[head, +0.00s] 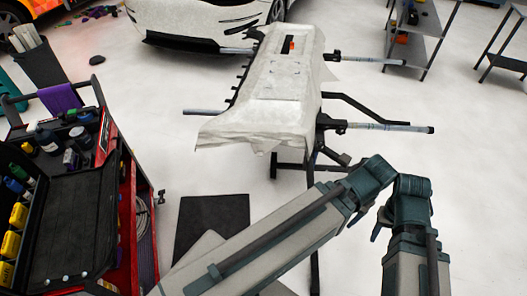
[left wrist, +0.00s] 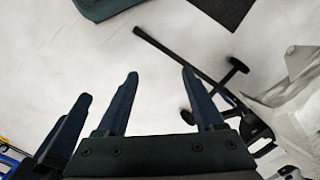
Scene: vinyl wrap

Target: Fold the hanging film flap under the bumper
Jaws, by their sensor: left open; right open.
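The bumper (head: 270,85) lies on a stand, covered in pale, wrinkled film. The film flap (head: 250,138) hangs loose with an uneven lower edge along the bumper's near end. Its underside is hidden in the head view. My left gripper (left wrist: 160,82) is open, with nothing between its two dark fingers in the left wrist view. The pale bumper or film (left wrist: 290,95) shows at the right there, apart from the fingers. My right gripper (head: 380,222) is open, small and partly hidden below the wrists in the head view. Both grippers are right of and nearer than the flap, not touching it.
The stand's bars (head: 385,127) stick out to the right of the bumper. A red tool cart (head: 125,190) with bottles stands at the left. A dark mat (head: 215,215) lies on the floor. Shelves (head: 410,45) and a white car (head: 190,25) stand behind. Floor at right is clear.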

